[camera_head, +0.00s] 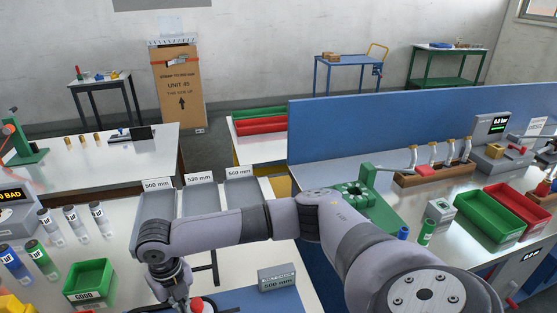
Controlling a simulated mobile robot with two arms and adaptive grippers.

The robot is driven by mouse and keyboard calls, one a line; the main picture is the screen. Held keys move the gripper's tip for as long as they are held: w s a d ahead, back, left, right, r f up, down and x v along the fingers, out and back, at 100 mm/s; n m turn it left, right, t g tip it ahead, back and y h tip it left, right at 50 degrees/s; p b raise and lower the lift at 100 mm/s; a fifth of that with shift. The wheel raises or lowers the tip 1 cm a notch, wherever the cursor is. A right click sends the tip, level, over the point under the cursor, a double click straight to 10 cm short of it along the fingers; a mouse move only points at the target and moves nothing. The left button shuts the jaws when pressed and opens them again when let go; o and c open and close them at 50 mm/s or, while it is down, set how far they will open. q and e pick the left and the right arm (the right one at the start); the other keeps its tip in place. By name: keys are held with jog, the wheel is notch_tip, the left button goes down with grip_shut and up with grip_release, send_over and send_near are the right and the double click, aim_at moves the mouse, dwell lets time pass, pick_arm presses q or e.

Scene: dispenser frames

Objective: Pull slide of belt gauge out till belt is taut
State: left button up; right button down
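A grey block (277,278) with a small label, which seems to read belt gauge and a length in mm, stands on a blue mat (262,301) at the bottom middle. My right arm comes in from the lower right and reaches across to the left, its wrist pointing down. My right gripper (180,304) is at the bottom edge, left of the mat, and its fingertips are cut off. A red knob-like part (196,306) shows just beside it, with a dark curved band (212,305). The slide and how tight the belt is cannot be made out. My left gripper is not in view.
Grey trays labelled 500 (157,202), 530 (200,179) and 560 mm (240,171) stand behind my forearm. A green bin (89,284) and several capped cylinders (46,224) are at left.

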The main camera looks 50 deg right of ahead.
jog(key=shift+s+d+p, duration=0.5)
jog(key=shift+s+d, duration=0.1)
jog(key=shift+d, duration=0.25)
jog(key=shift+d+f, duration=0.1)
dwell(1.5)
jog(key=shift+w+p, duration=0.1)
jog(key=shift+p, duration=0.35)
dwell(0.5)
notch_tip(320, 180, up, 7)
jog(key=p, duration=0.7)
jog(key=shift+a, duration=0.25)
dwell(0.3)
